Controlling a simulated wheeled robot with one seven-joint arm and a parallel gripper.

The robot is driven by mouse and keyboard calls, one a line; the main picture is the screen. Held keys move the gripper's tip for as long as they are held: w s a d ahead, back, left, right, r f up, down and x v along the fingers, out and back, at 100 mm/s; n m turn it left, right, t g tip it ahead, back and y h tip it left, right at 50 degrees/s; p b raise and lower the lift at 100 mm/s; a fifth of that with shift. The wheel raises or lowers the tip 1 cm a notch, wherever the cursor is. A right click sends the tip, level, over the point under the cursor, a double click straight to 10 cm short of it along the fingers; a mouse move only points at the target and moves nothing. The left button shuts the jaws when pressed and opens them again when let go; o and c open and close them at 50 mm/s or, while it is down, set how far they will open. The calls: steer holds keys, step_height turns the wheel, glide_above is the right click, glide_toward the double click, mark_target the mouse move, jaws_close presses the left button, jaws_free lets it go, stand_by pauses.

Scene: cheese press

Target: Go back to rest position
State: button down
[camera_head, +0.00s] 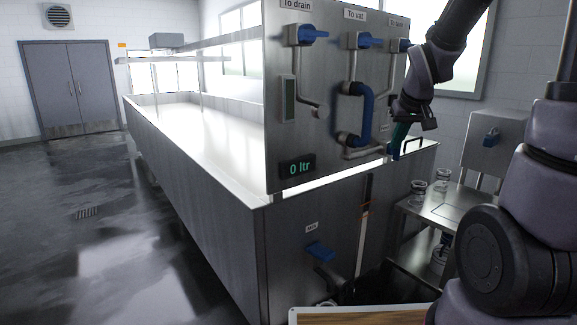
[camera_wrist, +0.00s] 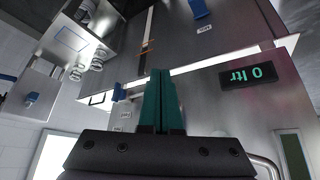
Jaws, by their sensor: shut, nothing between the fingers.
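My gripper (camera_head: 397,142) is in front of the right part of the steel control panel (camera_head: 335,100), below its blue valve handles. In the wrist view its two teal fingers (camera_wrist: 161,80) are pressed together with nothing between them. The fingertips point down over the right end of the vat (camera_head: 195,175). In the head view my wrist partly covers the panel's right side. I cannot tell how close the fingers are to the blue handle beside them.
A blue-handled pipe (camera_head: 362,112) and a "0 ltr" display (camera_head: 297,168) are on the panel. A steel side table (camera_head: 445,205) with several glass jars stands at the right. A blue valve handle (camera_head: 320,251) sticks out low on the vat's front. Open floor (camera_head: 65,230) lies at the left.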

steer(key=s+a+r+m+y, duration=0.1)
steer(key=s+a+r+m, duration=0.1)
steer(key=s+r, duration=0.3)
steer(key=s+a+r+m+y, duration=0.1)
steer(key=s+r, duration=0.5)
steer(key=s, duration=0.8)
steer(key=shift+a+r+m+t, duration=0.2)
steer(key=shift+a+m+t, duration=0.2)
steer(key=shift+a+m, duration=0.15)
